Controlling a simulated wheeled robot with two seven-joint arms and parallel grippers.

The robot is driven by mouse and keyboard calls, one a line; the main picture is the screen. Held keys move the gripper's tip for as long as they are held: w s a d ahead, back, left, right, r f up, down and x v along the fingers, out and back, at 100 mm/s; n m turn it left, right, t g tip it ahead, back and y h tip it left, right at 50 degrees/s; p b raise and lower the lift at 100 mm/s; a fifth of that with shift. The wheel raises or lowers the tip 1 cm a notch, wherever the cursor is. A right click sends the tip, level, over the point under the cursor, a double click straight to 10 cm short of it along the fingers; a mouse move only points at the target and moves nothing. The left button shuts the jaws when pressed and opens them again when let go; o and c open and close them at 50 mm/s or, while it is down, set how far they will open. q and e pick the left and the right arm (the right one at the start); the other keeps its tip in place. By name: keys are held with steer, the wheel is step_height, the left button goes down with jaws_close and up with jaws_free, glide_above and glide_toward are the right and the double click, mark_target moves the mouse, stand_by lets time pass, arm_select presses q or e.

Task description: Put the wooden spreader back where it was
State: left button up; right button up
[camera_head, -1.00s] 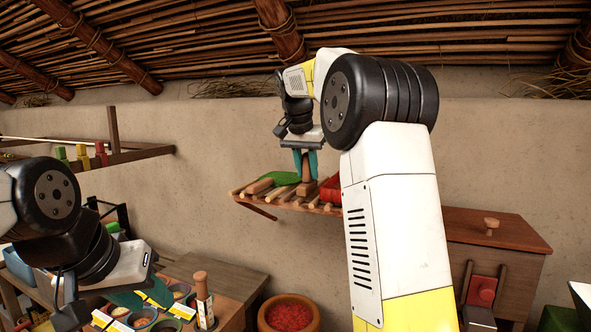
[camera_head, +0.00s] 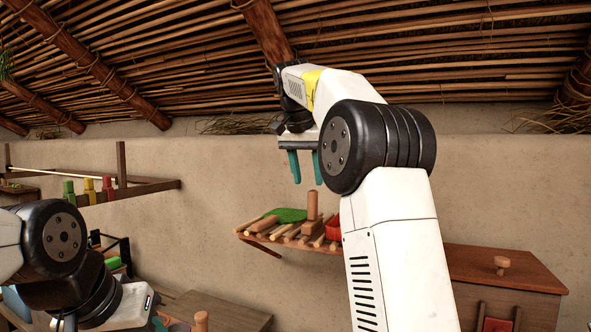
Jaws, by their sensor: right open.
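The wooden spreader (camera_head: 312,206) appears to be the upright wooden piece with a round handle, standing on the slatted wall shelf (camera_head: 290,237). My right gripper (camera_head: 305,168) is above it, with two teal fingers spread apart and nothing between them. A clear gap shows between the fingertips and the top of the handle. My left gripper (camera_head: 153,322) is at the lower left, mostly cut off by the bottom edge, so its fingers cannot be judged.
A green leaf-shaped thing (camera_head: 288,215) and a wooden roller (camera_head: 263,223) lie left of the spreader. A red thing (camera_head: 334,228) is at its right, partly behind my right arm. A wooden cabinet (camera_head: 500,272) stands right. A rack with coloured bottles (camera_head: 88,190) is left.

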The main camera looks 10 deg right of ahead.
steer(key=s+d+f+n+y, duration=0.1)
steer(key=s+d+n+y, duration=0.1)
steer(key=s, duration=0.5)
steer(key=s+a+f+n+t+y, duration=0.1)
steer(key=s+a+f+n, duration=0.1)
steer(key=s+f, duration=0.8)
steer(key=s+a+f+n+t+y, duration=0.1)
steer(key=s+a+f+n, duration=0.1)
steer(key=s+f, duration=0.8)
steer(key=s+n, duration=0.1)
steer(key=s, duration=0.1)
steer(key=shift+s+a+y, duration=0.25)
steer(key=shift+s+y, duration=0.15)
